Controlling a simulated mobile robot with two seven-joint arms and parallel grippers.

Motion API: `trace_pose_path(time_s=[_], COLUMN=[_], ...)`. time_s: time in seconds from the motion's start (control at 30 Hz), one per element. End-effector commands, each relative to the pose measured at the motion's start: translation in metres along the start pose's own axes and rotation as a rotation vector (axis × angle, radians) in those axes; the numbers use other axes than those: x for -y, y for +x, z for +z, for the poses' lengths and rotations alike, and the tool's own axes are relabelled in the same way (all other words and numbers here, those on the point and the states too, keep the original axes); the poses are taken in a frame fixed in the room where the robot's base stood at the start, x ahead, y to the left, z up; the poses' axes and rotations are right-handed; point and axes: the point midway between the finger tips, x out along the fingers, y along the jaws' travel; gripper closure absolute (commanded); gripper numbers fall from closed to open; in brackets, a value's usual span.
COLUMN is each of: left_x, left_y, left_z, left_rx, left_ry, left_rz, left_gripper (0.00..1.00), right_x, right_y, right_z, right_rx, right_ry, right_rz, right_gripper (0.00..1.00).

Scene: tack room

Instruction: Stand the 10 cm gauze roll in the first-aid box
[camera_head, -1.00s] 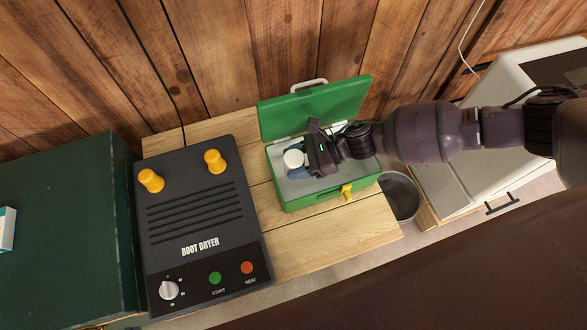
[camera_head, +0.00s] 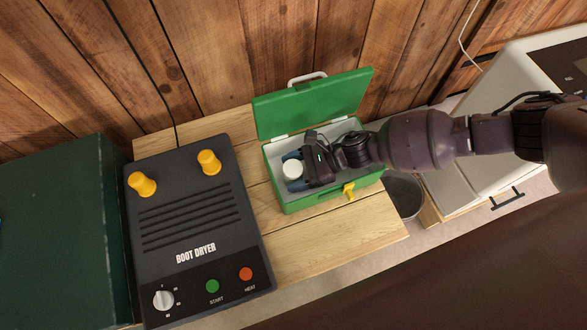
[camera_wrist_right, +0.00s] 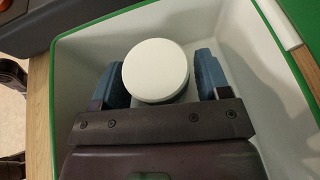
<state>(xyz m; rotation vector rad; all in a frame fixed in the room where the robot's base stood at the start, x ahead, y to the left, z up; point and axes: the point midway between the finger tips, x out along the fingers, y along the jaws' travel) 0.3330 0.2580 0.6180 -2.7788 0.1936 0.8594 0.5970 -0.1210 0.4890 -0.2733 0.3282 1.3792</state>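The gauze roll (camera_head: 292,169) is a white cylinder, upright, inside the open green first-aid box (camera_head: 335,197). My right gripper (camera_head: 293,171) reaches down into the box from the right. Its blue fingers lie on both sides of the roll.
A black boot dryer (camera_head: 195,235) stands left on the wooden bench (camera_head: 310,245). A dark green cabinet (camera_head: 60,235) is farther left. A metal bucket (camera_head: 405,195) is at right.

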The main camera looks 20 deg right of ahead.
Motion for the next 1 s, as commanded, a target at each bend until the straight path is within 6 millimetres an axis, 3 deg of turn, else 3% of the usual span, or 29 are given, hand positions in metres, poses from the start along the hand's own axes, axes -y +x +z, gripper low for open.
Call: trace_pose_path(time_s=[0.4,0.8,1.0], left_x=[0.002,0.001,0.0], left_y=[-0.001,-0.003,-0.003], left_z=[-0.003,-0.006,-0.004], left_rx=[0.003,0.048,0.064], left_ry=[0.003,0.023,0.034], left_rz=[-0.003,0.003,0.007], left_gripper=[1.0,1.0,1.0], right_x=[0.001,0.002,0.001], right_y=[-0.004,-0.062,-0.075], right_z=[0.006,0.006,0.004], right_rx=[0.0,0.0,0.0], right_ry=[-0.005,-0.005,-0.003], right_rz=[-0.002,-0.003,-0.001], right_gripper=[0.23,0.23,0.23])
